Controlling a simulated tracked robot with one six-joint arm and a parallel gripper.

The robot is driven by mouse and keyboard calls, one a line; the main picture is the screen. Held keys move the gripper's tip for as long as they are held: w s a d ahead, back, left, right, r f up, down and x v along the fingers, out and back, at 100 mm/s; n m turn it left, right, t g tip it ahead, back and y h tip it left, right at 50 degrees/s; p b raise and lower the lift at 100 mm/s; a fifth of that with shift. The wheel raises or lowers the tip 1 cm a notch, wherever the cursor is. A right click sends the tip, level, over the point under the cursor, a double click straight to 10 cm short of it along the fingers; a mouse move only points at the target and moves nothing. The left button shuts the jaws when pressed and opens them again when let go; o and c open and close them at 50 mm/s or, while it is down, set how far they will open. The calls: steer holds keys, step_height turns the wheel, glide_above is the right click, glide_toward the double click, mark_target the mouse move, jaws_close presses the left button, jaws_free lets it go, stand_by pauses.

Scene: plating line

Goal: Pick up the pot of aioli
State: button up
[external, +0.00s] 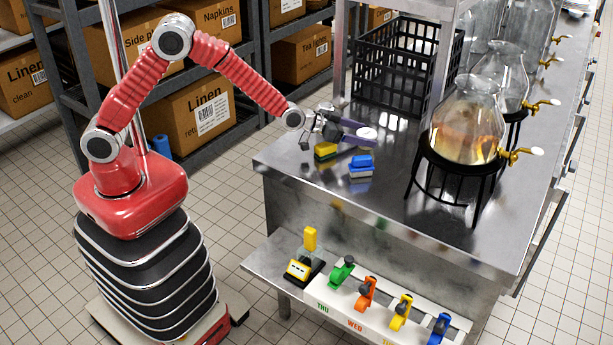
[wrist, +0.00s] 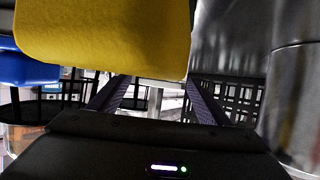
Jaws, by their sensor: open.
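My gripper (external: 356,134) is low over the front left part of the steel counter, its dark fingers pointing right and apart. A small pale round-topped item (external: 368,132), perhaps the pot of aioli, shows at the fingertips in the external view; no label can be read. I cannot tell whether the fingers touch it. In the wrist view my gripper (wrist: 158,90) has its fingers spread. A yellow block (wrist: 105,38) fills the top and hides much of what lies beyond, so the pot cannot be made out there.
A yellow and dark sponge-like block (external: 326,151) lies just below my gripper, and a blue and white one (external: 361,166) lies to its right. A black crate (external: 400,62) stands behind. Glass dispensers, one on a black stand (external: 432,160), stand at the right.

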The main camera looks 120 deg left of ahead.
mark_target(361, 133)
steer(key=c, duration=1.1)
step_height(361, 133, up, 10)
stand_by(0.5)
stand_by(0.5)
